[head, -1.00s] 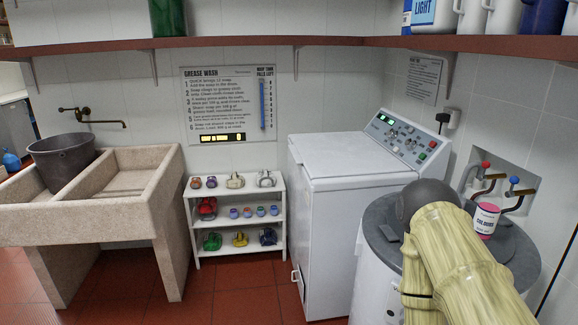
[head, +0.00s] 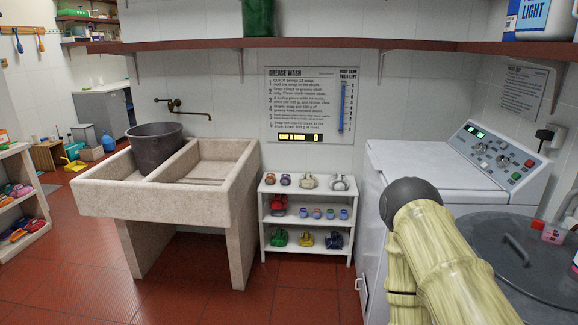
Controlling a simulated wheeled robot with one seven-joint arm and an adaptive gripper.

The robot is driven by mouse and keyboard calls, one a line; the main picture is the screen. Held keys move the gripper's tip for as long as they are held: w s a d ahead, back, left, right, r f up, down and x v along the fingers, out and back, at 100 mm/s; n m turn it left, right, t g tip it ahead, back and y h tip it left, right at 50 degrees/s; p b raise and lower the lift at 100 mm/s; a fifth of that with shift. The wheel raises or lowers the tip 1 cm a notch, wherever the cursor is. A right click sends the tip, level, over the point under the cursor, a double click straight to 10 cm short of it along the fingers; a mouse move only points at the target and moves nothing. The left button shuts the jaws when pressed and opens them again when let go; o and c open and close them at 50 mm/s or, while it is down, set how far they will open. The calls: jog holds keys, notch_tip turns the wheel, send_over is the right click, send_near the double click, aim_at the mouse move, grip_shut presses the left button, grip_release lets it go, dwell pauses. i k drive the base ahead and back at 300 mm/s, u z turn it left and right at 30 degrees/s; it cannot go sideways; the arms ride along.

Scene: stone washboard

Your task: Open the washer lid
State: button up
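The washer (head: 372,236) is a white top-loading machine to the right of centre in the head view. Its flat white lid (head: 425,163) lies shut on top. A sloped control panel (head: 496,150) with a green display and coloured buttons runs along its back right. My arm (head: 440,255), pale and bamboo-like with a dark grey rounded joint, rises in front of the washer and hides part of its front and near top edge. My gripper is not in view.
A grey round-lidded drum (head: 535,262) stands close at the right. A stone sink (head: 100,195) with a dark bucket (head: 155,150) is at the left. A small white shelf (head: 308,195) stands between sink and washer. Red tiled floor (head: 75,265) is open at the left.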

aim_at(440, 164)
jog(key=u, duration=0.75)
jog(key=i, duration=3.25)
jog(key=z, duration=1.7)
jog(key=i, duration=0.65)
jog(key=z, duration=0.55)
